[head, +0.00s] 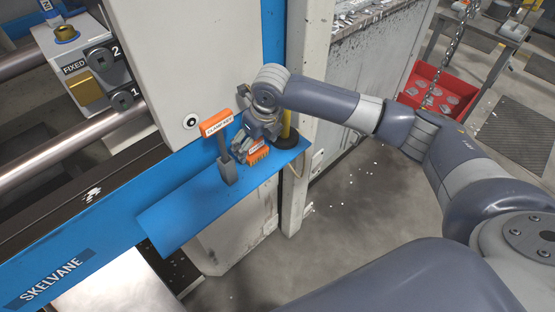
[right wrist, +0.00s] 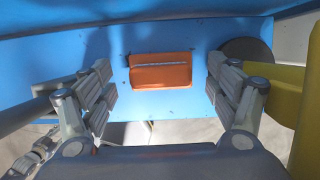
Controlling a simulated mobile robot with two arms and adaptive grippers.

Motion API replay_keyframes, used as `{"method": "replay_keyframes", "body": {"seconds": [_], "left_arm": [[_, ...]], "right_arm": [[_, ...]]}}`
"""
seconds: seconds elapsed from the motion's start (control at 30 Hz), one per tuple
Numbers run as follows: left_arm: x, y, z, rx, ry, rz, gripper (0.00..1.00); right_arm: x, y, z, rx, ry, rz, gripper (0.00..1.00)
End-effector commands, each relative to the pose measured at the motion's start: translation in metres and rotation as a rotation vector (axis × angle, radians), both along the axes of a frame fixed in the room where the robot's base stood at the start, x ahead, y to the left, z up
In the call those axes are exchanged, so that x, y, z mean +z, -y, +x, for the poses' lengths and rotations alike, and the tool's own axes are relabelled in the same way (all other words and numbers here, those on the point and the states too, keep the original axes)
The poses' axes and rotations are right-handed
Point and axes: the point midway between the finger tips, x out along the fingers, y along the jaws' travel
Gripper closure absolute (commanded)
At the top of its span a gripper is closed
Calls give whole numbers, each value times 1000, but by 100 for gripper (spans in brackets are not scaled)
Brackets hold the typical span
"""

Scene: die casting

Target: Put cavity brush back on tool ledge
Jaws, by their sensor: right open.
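The cavity brush, an orange block with a bristly-looking edge (head: 258,152), lies on the blue tool ledge (head: 185,218) near its right end. My right gripper (head: 252,143) is just above and behind it in the head view and partly hides it. In the right wrist view the orange block (right wrist: 160,71) lies flat on the blue surface (right wrist: 112,48). My right gripper's fingers (right wrist: 165,92) are wide apart, one on each side of the block, with clear gaps to it. My left gripper is not in view.
An orange-handled tool with a label (head: 216,123) stands upright on the ledge, left of the brush. A yellow upright item with a dark round base (head: 288,139) stands close on the right. The white machine panel (head: 185,60) rises behind. The ledge's left part is bare.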

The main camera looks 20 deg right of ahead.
Motion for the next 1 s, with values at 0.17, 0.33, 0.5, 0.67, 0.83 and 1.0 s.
{"method": "replay_keyframes", "body": {"seconds": [0.17,0.33,0.5,0.67,0.83,1.0], "left_arm": [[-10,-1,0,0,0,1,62],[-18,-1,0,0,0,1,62],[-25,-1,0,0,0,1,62],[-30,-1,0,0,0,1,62],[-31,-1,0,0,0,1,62],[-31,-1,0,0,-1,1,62]], "right_arm": [[5,11,-25,0,2,-3,18],[5,22,-54,0,2,-3,18],[5,32,-83,0,2,-3,18],[6,39,-103,-1,2,-1,18],[7,42,-113,0,1,-1,18],[7,42,-115,0,1,0,18]]}}
